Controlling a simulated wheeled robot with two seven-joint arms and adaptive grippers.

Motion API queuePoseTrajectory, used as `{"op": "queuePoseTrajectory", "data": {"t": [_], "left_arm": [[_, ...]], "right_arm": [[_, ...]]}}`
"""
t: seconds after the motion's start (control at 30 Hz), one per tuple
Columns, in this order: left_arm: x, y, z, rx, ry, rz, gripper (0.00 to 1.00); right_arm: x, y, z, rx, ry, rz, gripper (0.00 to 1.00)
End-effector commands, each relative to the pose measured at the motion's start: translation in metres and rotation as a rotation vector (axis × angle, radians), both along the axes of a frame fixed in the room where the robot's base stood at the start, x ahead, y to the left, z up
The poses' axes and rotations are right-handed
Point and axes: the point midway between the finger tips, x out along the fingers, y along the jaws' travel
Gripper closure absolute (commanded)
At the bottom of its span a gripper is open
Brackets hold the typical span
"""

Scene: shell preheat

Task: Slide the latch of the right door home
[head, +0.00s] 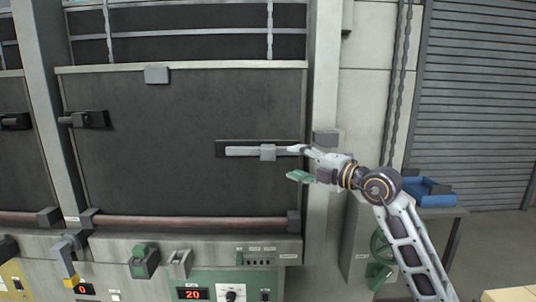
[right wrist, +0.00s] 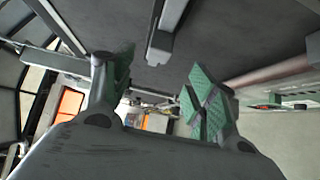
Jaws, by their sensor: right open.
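The right door (head: 170,185) is a large dark panel, and it looks shut. Its latch (head: 240,152) is a light grey bar with a square knob, lying level on a dark backing plate near the door's right edge. A grey block (head: 326,138) sits on the post to the right. My right gripper (head: 296,163) is open at the latch's right end, one finger hiding that end, the green-padded other below it. In the right wrist view the latch bar (right wrist: 169,25) lies beyond the open right gripper (right wrist: 160,85), with nothing between the fingers. My left gripper is out of view.
A control panel (head: 220,283) with red displays and knobs runs below the door. A brown horizontal bar (head: 190,222) crosses the door's foot. At right are a blue tray (head: 428,192) on a bench, a green wheel (head: 381,245) and a roller shutter (head: 480,100).

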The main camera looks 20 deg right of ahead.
Motion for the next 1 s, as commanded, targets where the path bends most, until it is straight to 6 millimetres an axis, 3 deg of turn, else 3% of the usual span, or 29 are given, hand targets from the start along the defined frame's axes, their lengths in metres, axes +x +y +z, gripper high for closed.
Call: {"op": "queuePoseTrajectory", "data": {"t": [0.7,1.0], "left_arm": [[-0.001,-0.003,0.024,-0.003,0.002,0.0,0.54],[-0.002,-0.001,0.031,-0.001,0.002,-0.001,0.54]], "right_arm": [[0.076,0.042,0.002,0.001,0.0,-0.001,0.43],[0.1,0.055,0.002,0.0,-0.001,0.0,0.43]]}}
